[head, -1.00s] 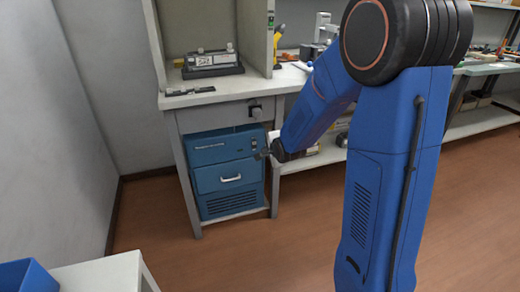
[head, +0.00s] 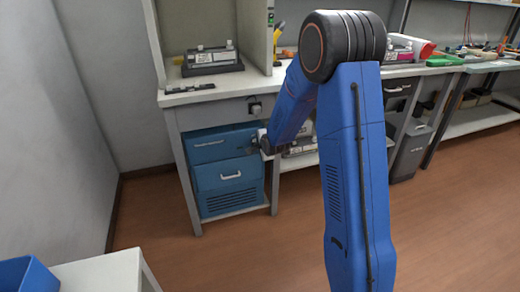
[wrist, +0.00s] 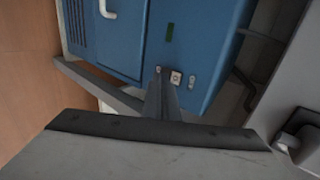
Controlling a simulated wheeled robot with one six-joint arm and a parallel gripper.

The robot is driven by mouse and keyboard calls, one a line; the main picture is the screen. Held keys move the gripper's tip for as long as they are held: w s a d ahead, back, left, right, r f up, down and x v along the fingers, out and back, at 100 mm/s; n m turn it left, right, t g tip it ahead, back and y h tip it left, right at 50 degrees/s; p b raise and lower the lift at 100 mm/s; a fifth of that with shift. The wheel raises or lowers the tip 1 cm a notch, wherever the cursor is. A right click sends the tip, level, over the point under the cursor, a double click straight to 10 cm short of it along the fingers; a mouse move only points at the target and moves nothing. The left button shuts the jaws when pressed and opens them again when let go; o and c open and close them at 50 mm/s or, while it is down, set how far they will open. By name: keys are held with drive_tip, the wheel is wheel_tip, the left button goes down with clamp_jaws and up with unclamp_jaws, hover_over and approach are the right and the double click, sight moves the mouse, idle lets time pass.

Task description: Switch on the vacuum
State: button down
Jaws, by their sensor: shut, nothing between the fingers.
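The vacuum is a blue cabinet (head: 228,175) with a drawer handle and a vent grille, under the workbench. In the wrist view its blue front (wrist: 208,42) fills the upper middle. A small pale square switch (wrist: 176,77) sits on that front between small round fittings. A dark green indicator (wrist: 170,32) is on the same panel. My gripper (head: 257,140) is at the cabinet's upper right corner. In the wrist view my gripper (wrist: 161,76) is shut and empty, its tips just left of the switch. I cannot tell whether they touch the panel.
The workbench (head: 215,95) stands over the cabinet, its grey leg (wrist: 105,92) close to my gripper. A dark fitting on the bench front (head: 254,108) is just above my gripper. Brown floor in front is clear.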

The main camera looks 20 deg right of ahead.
drive_tip(key=shift+w, duration=0.65)
drive_tip(key=shift+w+f, duration=0.1)
drive_tip(key=shift+r, duration=0.8)
